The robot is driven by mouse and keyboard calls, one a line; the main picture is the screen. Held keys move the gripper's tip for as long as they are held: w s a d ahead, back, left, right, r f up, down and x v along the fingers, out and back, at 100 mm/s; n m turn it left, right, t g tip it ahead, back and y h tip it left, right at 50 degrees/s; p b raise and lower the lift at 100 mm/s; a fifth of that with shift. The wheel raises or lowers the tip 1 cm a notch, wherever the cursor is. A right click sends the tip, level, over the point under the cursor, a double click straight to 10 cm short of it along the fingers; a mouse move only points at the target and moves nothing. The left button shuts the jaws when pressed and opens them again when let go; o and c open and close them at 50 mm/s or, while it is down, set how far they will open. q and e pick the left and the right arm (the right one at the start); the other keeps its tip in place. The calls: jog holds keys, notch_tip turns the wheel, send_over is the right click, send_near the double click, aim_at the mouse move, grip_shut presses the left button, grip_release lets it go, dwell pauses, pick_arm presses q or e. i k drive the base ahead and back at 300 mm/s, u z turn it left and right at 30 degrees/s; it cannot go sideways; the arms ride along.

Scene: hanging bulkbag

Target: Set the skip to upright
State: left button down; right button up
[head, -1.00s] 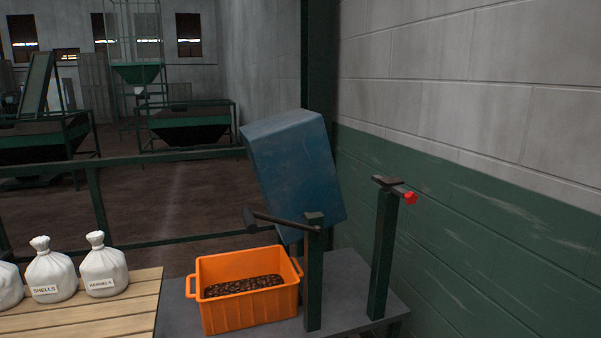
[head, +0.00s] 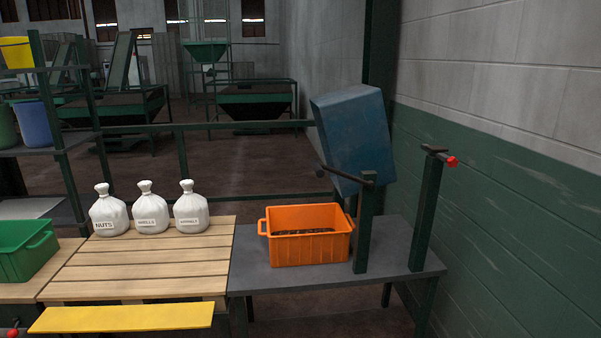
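The skip is a blue box (head: 352,138) on the right, tilted between two dark green posts on a grey bench. A dark handle bar (head: 342,178) reaches left from the top of the nearer post (head: 365,228). A red knob (head: 452,162) sits at the top of the farther right post (head: 425,213). An orange crate (head: 309,250) with dark brown contents stands on the bench below and left of the skip. Neither of my grippers shows in the head view.
Three tied white sacks (head: 151,214) stand on a slatted wooden pallet (head: 135,272) left of the bench. A green crate (head: 25,252) is at the far left, and a yellow board (head: 122,317) lies in front. A green and grey wall (head: 500,215) closes the right side.

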aim_at(351, 123)
jog(key=u, duration=0.55)
jog(key=i, duration=0.6)
jog(key=u, duration=0.35)
